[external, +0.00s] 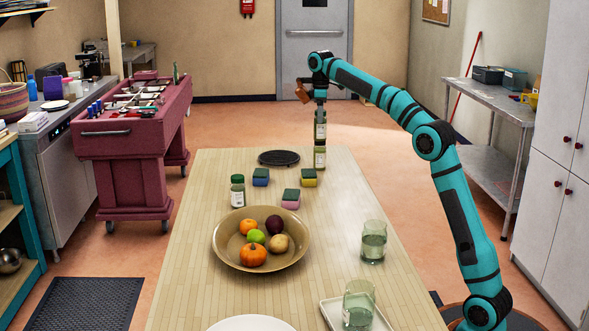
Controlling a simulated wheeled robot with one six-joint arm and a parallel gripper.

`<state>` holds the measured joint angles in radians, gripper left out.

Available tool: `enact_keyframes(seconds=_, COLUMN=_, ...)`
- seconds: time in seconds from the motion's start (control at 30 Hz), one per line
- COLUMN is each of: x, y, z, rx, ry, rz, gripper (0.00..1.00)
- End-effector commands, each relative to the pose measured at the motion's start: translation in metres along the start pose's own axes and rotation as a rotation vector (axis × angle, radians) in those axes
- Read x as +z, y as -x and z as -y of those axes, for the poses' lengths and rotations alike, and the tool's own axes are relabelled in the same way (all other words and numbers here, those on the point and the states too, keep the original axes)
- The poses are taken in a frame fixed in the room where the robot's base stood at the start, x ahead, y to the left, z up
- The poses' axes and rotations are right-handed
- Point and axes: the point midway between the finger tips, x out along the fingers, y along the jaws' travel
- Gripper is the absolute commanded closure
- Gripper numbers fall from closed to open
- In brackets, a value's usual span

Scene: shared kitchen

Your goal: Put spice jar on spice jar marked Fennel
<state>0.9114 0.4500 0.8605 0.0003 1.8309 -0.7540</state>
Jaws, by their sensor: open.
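Two spice jars stand one above the other near the far end of the table. The upper spice jar (320,130) appears to rest upright on the lower spice jar (320,157). The labels are too small to read, so I cannot tell which one is marked Fennel. My gripper (320,112) points down at the top of the upper jar. Its jaws are open, and the jar's lid is partly hidden by them. Another spice jar (237,190), with a green lid and white label, stands apart at the table's left side.
Several sponges (291,199) lie between that jar and the stack, and a black round trivet (279,157) lies left of the stack. A fruit bowl (222,246), glasses (373,242), a tray (330,311) and a white plate (252,323) occupy the near half.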

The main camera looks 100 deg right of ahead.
Motion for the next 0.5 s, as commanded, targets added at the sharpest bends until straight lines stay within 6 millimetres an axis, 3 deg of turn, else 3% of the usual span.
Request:
enact_keyframes(seconds=0.23, x=-0.001, y=0.031, z=-0.001, rx=0.001, ry=0.000, rz=-0.001, gripper=0.32)
enact_keyframes(seconds=0.5, x=0.000, y=0.043, z=0.000, rx=0.000, ry=0.000, rz=0.000, gripper=0.32)
